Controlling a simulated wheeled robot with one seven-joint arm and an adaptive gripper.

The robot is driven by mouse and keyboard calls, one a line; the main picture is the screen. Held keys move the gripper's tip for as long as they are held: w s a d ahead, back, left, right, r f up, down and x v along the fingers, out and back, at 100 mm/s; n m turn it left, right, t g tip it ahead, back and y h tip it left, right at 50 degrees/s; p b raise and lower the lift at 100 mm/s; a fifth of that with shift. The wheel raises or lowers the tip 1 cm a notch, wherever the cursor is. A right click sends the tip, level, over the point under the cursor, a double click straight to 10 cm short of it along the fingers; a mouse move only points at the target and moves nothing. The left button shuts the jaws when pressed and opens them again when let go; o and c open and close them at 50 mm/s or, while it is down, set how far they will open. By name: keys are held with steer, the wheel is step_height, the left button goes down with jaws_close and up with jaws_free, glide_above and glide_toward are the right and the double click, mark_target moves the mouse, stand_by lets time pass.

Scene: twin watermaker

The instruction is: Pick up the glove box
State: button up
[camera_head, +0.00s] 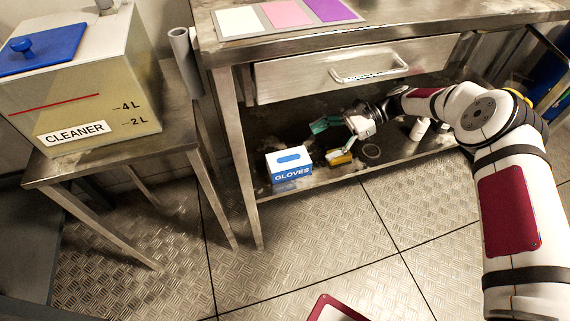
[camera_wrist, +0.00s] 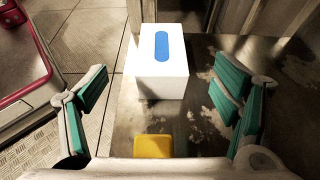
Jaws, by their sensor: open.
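The glove box (camera_head: 289,168) is a small white box with a blue front marked GLOVES. It stands on the lower shelf of the metal table, near the left table leg. In the wrist view the glove box (camera_wrist: 160,62) shows its white top with a blue oval slot. My gripper (camera_head: 326,140) is inside the shelf space to the right of the box. In the wrist view my gripper (camera_wrist: 160,105) has its green-padded fingers wide apart, one to each side, with the box ahead between them. The fingers appear not to touch it.
A yellow object (camera_head: 340,158) lies on the shelf under my gripper, and it shows in the wrist view (camera_wrist: 153,146). A dark ring (camera_head: 371,151) and white bottles (camera_head: 419,129) are further right. The drawer (camera_head: 355,72) is above. A CLEANER tank (camera_head: 85,85) stands left.

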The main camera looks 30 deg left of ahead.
mark_target(294, 157)
steer(key=b+x, duration=0.1)
steer(key=x, duration=0.5)
steer(key=shift+s+f, duration=0.1)
steer(key=shift+f, duration=0.05)
steer(key=shift+f+b+x, duration=0.2)
steer(key=shift+b+x, duration=0.4)
steer(key=shift+x, duration=0.75)
steer(key=shift+f+b+x, duration=0.15)
steer(key=shift+b+x, duration=0.4)
steer(key=shift+x, duration=0.85)
steer(key=c, duration=1.4)
